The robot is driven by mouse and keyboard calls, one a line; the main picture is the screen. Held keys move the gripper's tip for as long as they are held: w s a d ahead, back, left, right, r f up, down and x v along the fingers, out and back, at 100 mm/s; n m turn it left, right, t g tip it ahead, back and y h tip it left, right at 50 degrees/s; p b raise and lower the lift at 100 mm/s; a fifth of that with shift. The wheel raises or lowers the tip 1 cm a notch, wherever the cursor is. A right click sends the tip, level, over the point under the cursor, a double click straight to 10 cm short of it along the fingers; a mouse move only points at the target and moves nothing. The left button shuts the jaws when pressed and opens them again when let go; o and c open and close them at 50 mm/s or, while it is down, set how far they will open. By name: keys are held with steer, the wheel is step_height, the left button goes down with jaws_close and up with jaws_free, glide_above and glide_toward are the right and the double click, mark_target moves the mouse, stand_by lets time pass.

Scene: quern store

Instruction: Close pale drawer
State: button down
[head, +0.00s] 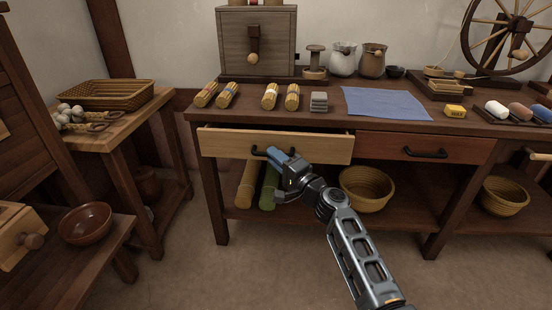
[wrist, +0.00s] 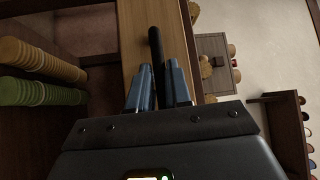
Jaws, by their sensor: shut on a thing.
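The pale drawer (head: 318,148) is in the left half of the dark wooden table's front. It stands a little open, with a dark gap showing above its front panel. Its black bar handle (head: 259,151) is on the panel, partly hidden by my gripper. My gripper (head: 276,154) is at the handle, shut on it. In the wrist view the blue fingers of my gripper (wrist: 159,88) stand on either side of the black handle (wrist: 156,48), in front of the pale panel (wrist: 133,40).
A red-brown drawer (head: 455,148) beside it is shut. On the table top (head: 330,126) lie yellow bundles (head: 270,97), grey blocks (head: 319,102) and a blue cloth (head: 385,103). A basket (head: 367,190) and rolls (head: 247,186) sit on the lower shelf. The floor in front is clear.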

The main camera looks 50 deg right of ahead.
steer(key=w+d+b, duration=0.2)
steer(key=d, duration=0.1)
steer(key=shift+w+d, duration=0.3)
steer(key=shift+w, duration=0.05)
steer(key=c, duration=1.1)
jaws_free()
steer(key=shift+s+a+f+p, duration=0.1)
steer(key=shift+s+a+f, duration=0.1)
steer(key=shift+s, duration=1.05)
steer(key=shift+s+a+f+p, duration=0.1)
steer(key=shift+s+f+p, duration=0.05)
steer(key=shift+s, duration=1.15)
steer(key=shift+s+a+f+p, duration=0.1)
steer(key=shift+s+f, duration=0.1)
steer(key=shift+s, duration=1.05)
